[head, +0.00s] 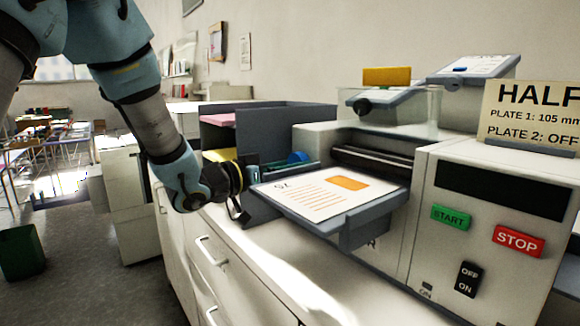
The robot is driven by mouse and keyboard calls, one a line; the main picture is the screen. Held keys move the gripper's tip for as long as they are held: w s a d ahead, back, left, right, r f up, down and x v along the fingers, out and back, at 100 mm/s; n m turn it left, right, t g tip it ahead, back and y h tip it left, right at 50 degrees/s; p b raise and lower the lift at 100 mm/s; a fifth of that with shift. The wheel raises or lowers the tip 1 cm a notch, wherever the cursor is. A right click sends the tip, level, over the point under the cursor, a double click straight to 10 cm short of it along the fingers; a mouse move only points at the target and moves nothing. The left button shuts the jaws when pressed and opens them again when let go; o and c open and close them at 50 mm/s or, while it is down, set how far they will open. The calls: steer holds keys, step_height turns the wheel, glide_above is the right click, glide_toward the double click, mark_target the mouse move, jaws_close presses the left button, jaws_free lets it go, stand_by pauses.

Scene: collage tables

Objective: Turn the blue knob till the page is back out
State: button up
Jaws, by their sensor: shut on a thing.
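The blue knob (298,157) shows in the head view on the left side of the laminator-like machine, partly hidden by my gripper and the tray. My gripper (280,169) reaches in from the left, behind the tray's left edge, and is shut on the blue knob; its fingertips are partly hidden. The page (310,204), white with lines of text and an orange block, lies on the grey feed tray (370,212) in front of the dark roller slot (372,160). Its far edge lies near the slot; I cannot tell whether any of it is inside.
Right of the tray, the machine's panel has a green START button (450,217), a red STOP button (518,241) and a black OFF/ON switch (468,279). A sign (530,115) stands on top. Grey trays (265,118) stand behind my gripper. The counter front (270,262) is clear.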

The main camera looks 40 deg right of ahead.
steer(key=c, duration=0.4)
steer(key=shift+f+m+b, duration=0.1)
steer(key=shift+m+b, duration=0.3)
steer(key=shift+b, duration=0.3)
steer(key=shift+s+m+b, duration=0.2)
steer(key=shift+m+b, duration=6.3)
steer(key=shift+b, duration=2)
